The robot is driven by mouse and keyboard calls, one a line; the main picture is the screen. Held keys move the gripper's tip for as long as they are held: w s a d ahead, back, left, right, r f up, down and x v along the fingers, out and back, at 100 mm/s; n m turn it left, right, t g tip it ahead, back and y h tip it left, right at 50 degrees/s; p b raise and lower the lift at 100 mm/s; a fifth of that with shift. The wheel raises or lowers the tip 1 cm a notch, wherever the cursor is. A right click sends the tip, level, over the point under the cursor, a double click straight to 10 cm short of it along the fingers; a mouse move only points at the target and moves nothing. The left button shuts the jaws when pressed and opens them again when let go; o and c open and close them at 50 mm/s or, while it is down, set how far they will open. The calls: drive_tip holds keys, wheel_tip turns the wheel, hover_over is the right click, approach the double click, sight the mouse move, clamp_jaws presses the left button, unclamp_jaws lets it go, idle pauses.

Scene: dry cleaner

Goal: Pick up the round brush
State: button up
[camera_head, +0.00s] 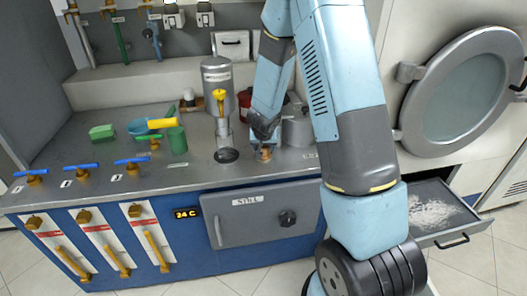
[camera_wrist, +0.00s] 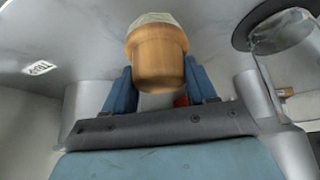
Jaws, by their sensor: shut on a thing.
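The round brush (camera_wrist: 157,58) has a wooden body and a pale end, which points to the top of the wrist view. My gripper (camera_wrist: 160,88) has its two blue fingers on either side of the wooden body, shut on it. In the head view the brush (camera_head: 265,154) shows as a small brown piece below my gripper (camera_head: 264,138), at the metal worktop (camera_head: 200,178). I cannot tell whether it touches the worktop. My wrist and fingers hide part of it.
A silver pot (camera_head: 298,131) stands close right of my gripper. A dark round fitting (camera_head: 226,156) is just left. A metal canister (camera_head: 217,75) and a red object (camera_head: 244,101) are behind. A green cup (camera_head: 177,141) stands further left. An open drawer (camera_head: 453,225) juts out at right.

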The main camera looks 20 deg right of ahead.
drive_tip(key=shift+a+r, duration=0.1)
drive_tip(key=shift+r, duration=1.35)
drive_tip(key=shift+s+d+f+v, duration=0.15)
drive_tip(key=shift+s+v, duration=0.1)
drive_tip(key=shift+v, duration=1.05)
drive_tip(key=shift+s+d+f+v, duration=0.1)
drive_tip(key=shift+s+d+v, duration=0.1)
drive_tip(key=shift+v, duration=1.1)
drive_tip(key=shift+s+d+f+v, duration=0.15)
drive_tip(key=shift+s+v, duration=0.1)
drive_tip(key=shift+v, duration=1)
drive_tip(key=shift+s+d+r, duration=0.1)
drive_tip(key=shift+s+r, duration=0.55)
drive_tip(key=shift+s, duration=0.8)
drive_tip(key=shift+s+d+r, duration=0.1)
drive_tip(key=shift+s+r, duration=0.6)
drive_tip(key=shift+s, duration=0.8)
drive_tip(key=shift+s+d+r, duration=0.1)
drive_tip(key=shift+s+r, duration=0.55)
drive_tip(key=shift+s, duration=0.8)
drive_tip(key=o, duration=0.5)
drive_tip(key=c, duration=0.4)
drive_tip(key=shift+o, duration=0.2)
